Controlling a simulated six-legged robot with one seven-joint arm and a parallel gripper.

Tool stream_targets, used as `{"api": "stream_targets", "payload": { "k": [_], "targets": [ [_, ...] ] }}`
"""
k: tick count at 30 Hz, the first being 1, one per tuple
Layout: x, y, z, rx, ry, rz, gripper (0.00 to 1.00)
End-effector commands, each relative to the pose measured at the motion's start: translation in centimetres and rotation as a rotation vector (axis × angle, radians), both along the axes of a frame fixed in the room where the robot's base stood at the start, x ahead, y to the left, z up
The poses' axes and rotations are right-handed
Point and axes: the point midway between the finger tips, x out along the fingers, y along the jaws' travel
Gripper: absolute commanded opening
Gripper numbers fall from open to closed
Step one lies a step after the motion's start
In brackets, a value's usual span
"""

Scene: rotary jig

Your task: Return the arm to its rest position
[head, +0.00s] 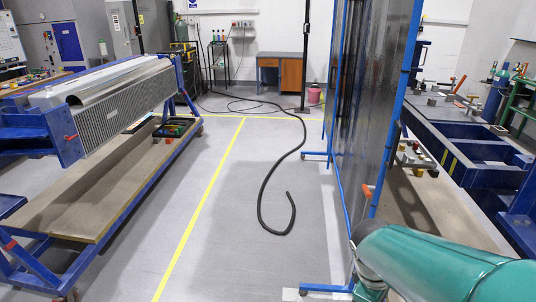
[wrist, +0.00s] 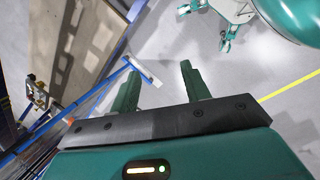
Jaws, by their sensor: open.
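My gripper (wrist: 160,92) shows in the wrist view with its two green fingers apart and nothing between them. It hangs above the grey floor, near a blue frame foot with a pale end. In the head view, a teal part of my arm (head: 440,262) fills the lower right corner. The gripper itself cannot be made out in the head view. In the wrist view, a white and teal part of my own body shows at the top right.
A tall screen (head: 375,100) with a blue frame stands just left of my arm. A blue workbench (head: 465,125) is on the right. A blue jig (head: 90,120) stands on the left. A black hose (head: 262,190) lies on the open floor between, beside a yellow line (head: 205,210).

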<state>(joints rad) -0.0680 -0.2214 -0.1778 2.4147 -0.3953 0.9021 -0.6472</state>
Motion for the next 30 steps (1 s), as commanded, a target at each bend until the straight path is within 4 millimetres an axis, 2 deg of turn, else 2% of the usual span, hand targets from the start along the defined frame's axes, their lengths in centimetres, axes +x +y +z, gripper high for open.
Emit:
{"api": "stream_targets", "payload": {
  "k": [1, 6, 13, 18, 25, 27, 30],
  "targets": [
    [-0.3, 1.0, 1.5, 0.038, -0.075, -0.072, 0.47],
    [-1.5, 4.4, 5.6, 0.189, -0.282, -0.327, 0.47],
    [-3.7, 8.3, 10.1, 0.398, -0.479, -0.606, 0.47],
    [-4.4, 9.4, 11.2, 0.465, -0.523, -0.689, 0.47],
    [-4.4, 9.5, 11.2, 0.468, -0.523, -0.695, 0.47],
    [-4.4, 9.5, 11.2, 0.468, -0.523, -0.694, 0.36],
    [-4.4, 9.5, 11.2, 0.467, -0.523, -0.693, 0.36]
  ]
}}
